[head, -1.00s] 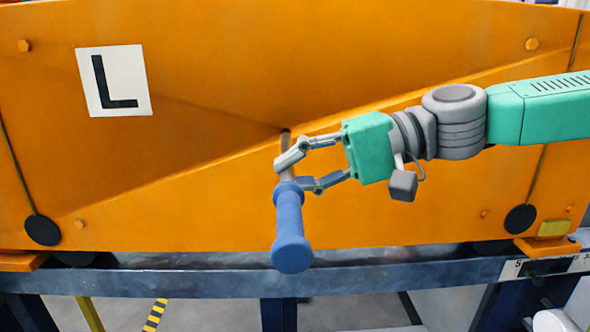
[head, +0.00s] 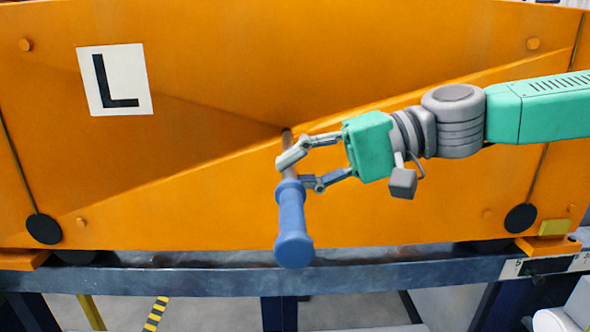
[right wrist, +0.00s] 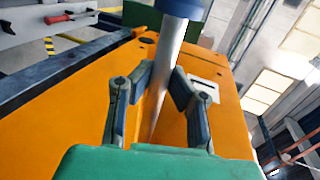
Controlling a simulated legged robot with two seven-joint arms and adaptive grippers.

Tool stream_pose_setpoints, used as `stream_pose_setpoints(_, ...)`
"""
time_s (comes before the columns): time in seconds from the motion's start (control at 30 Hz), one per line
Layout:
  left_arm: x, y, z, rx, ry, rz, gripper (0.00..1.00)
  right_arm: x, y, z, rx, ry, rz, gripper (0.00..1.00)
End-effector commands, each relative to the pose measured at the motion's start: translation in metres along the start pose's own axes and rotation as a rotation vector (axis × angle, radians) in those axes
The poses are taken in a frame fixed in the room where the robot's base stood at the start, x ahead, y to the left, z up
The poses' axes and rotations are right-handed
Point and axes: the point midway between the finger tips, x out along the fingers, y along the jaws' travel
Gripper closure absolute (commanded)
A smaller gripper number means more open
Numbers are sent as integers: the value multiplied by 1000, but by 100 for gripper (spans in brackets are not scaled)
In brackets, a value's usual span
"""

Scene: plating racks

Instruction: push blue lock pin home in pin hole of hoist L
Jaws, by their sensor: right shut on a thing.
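The blue lock pin (head: 292,225) has a blue handle and a bare metal shaft. Its handle points toward me and down, and the shaft's far end meets the orange face of hoist L (head: 200,190), where the hole itself is hidden. My right gripper (head: 292,172) is shut on the pin's shaft, just beyond the handle. In the right wrist view the pin's shaft (right wrist: 164,75) runs between the two fingers (right wrist: 160,95). The white label with a black L (head: 113,80) is at the hoist's upper left. My left gripper is not in view.
A blue-grey rail (head: 180,281) runs below the hoist. Black round discs (head: 43,229) and bolt heads are on the orange face. A yellow and black striped strip (head: 155,315) shows below. The space left of the pin is clear.

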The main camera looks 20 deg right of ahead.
Motion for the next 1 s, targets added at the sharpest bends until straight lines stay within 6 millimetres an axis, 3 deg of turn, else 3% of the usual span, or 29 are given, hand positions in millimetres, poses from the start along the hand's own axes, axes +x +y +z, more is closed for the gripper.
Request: stream_pose_setpoints(1.0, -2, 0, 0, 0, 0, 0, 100, 0, -2, -25, -3, 1, -2, 100)
